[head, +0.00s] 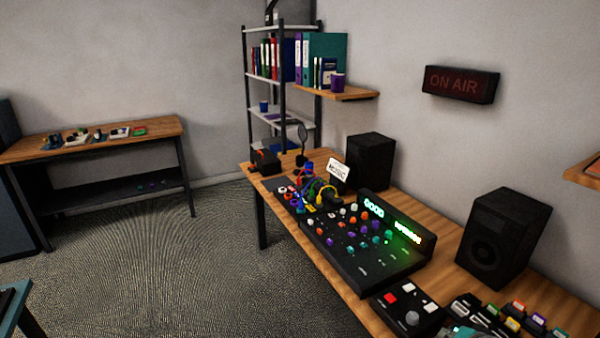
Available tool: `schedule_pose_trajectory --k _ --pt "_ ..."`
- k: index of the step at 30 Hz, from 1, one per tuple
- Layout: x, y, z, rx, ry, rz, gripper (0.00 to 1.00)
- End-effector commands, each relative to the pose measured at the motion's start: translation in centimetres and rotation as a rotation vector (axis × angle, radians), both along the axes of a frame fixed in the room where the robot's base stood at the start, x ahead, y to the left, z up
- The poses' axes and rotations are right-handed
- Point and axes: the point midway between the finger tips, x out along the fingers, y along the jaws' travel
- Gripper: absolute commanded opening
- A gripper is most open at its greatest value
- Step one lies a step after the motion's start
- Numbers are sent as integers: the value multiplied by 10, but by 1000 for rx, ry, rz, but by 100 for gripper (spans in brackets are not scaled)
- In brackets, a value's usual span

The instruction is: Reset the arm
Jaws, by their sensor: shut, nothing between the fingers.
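My arm and my gripper are not visible in the head view. A mixing console (365,262) with coloured knobs and lit green displays sits on the long wooden desk (452,285) at the right. Several coloured cables (318,190) lie bunched at the console's far end, beside a small white sign (339,170).
Two black speakers (498,236) (370,162) stand along the wall side of the desk. A button box (408,308) and small coloured items (512,318) lie at the near end. A wooden bench (95,148) stands at the far left. The carpet (180,265) between is clear.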

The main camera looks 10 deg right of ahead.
Motion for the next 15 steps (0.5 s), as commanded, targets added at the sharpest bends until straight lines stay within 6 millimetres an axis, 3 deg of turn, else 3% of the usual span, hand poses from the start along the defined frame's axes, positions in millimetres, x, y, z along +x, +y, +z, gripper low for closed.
schedule_pose_trajectory --k 8,15 --pt "-37 55 -53 -67 -42 34 0" --pt "-87 103 -85 -162 -94 74 0"
